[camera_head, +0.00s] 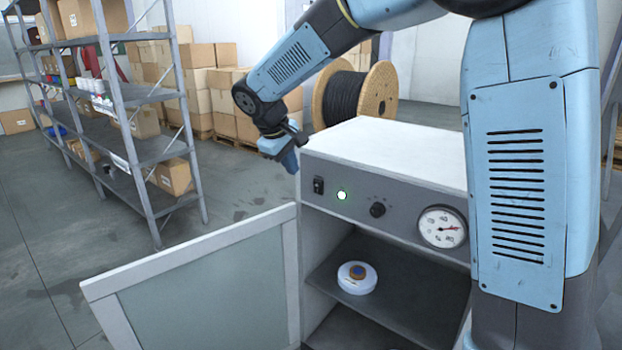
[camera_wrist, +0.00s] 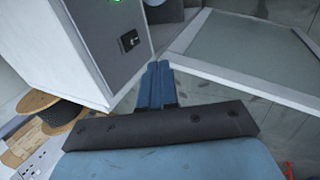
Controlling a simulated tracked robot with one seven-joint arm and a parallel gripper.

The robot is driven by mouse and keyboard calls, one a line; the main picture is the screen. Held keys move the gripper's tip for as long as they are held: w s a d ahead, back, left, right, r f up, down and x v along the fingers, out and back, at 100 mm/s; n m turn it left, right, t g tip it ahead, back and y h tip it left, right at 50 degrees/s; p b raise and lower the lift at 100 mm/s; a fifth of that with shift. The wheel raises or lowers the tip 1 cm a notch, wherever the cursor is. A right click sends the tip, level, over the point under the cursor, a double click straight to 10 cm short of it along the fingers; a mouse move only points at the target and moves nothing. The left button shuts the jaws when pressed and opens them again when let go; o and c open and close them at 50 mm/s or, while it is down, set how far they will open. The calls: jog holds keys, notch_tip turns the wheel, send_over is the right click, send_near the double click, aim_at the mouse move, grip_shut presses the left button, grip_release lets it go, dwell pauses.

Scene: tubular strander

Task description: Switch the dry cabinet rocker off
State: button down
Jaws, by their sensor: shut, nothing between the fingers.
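The dry cabinet (camera_head: 395,150) is a white box with a grey front panel and its door (camera_head: 205,280) swung open to the left. The black rocker (camera_head: 318,185) sits at the left end of the panel, beside a lit green lamp (camera_head: 342,195). In the wrist view the rocker (camera_wrist: 129,41) is above my fingertips, with the green lamp (camera_wrist: 115,1) at the top edge. My gripper (camera_head: 290,162) is left of the panel's upper left corner; in the wrist view its shut, empty fingers (camera_wrist: 156,70) point toward the cabinet, apart from the rocker. Which way the rocker is tipped is too small to tell.
The panel also has a black knob (camera_head: 377,209) and a round dial gauge (camera_head: 442,227). A white round container (camera_head: 357,277) lies on the cabinet shelf. A metal shelving rack (camera_head: 130,100) stands left, and a cable reel (camera_head: 355,95) behind. The floor between rack and cabinet is clear.

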aim_at(317, 188)
jog(key=shift+w+d+f, duration=0.85)
jog(key=shift+w+f, duration=0.25)
jog(key=shift+f, duration=0.3)
jog(key=shift+w+d+f, duration=0.8)
jog(key=shift+w+f, duration=0.25)
jog(key=shift+f, duration=0.35)
jog(key=shift+w+d+f, duration=0.85)
jog(key=shift+w+f, duration=0.25)
jog(key=shift+f, duration=0.3)
